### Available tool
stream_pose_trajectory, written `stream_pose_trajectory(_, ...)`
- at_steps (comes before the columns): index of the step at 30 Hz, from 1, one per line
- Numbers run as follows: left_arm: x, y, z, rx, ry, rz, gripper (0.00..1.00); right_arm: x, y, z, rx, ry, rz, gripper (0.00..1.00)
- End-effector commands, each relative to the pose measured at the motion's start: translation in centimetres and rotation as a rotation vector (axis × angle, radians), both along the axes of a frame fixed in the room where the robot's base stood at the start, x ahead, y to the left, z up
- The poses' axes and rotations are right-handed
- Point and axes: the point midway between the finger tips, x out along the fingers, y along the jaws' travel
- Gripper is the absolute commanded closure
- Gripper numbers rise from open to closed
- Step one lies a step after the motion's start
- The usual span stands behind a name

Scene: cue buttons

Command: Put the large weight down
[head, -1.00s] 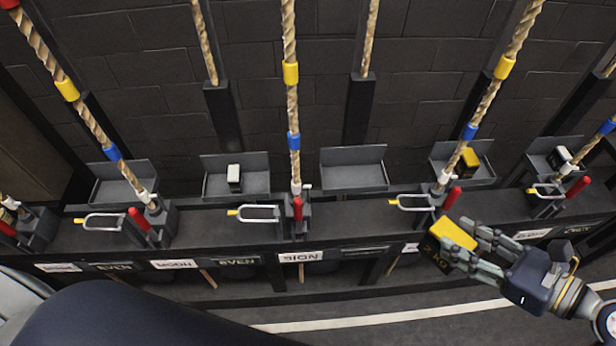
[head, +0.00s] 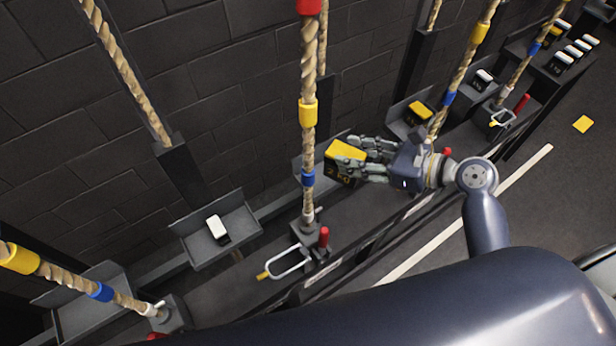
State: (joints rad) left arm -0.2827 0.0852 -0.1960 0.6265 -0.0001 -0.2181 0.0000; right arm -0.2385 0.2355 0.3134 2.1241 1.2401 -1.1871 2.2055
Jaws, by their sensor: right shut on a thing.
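The large weight (head: 342,171) is a dark block with a yellow top and yellow lettering on its side. My right gripper (head: 364,158) is shut on it, coming in from the right, and holds it up beside the middle rope. Behind the weight and gripper a grey tray is mostly hidden, with only a piece of its edge showing. Another yellow-topped weight (head: 419,109) sits in a tray further right. A white-topped weight (head: 219,229) sits in the tray (head: 196,261) at the left. My left gripper is not in view.
Thick ropes with coloured bands, such as the middle rope (head: 308,140), rise in front of the trays. A metal loop handle (head: 287,263) and a red lever (head: 323,237) stand at the ledge. Several weights are on a rack (head: 556,66) at far right.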

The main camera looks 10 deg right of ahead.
Motion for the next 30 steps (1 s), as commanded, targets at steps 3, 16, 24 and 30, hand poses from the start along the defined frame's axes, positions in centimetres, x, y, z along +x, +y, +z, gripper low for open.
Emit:
stream_pose_trajectory(3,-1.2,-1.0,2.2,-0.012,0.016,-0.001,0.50,3.5,-0.4,0.2,0.012,-0.012,-0.105,1.00)
stream_pose_trajectory(16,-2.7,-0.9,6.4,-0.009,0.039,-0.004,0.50,11.4,0.6,-4.4,0.010,-0.014,-0.357,1.00)
stream_pose_trajectory(24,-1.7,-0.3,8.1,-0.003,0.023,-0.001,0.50,13.7,2.4,-6.1,0.007,-0.016,-0.427,1.00)
stream_pose_trajectory(30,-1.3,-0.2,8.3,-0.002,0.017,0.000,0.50,14.3,3.1,-6.9,0.005,-0.016,-0.442,1.00)
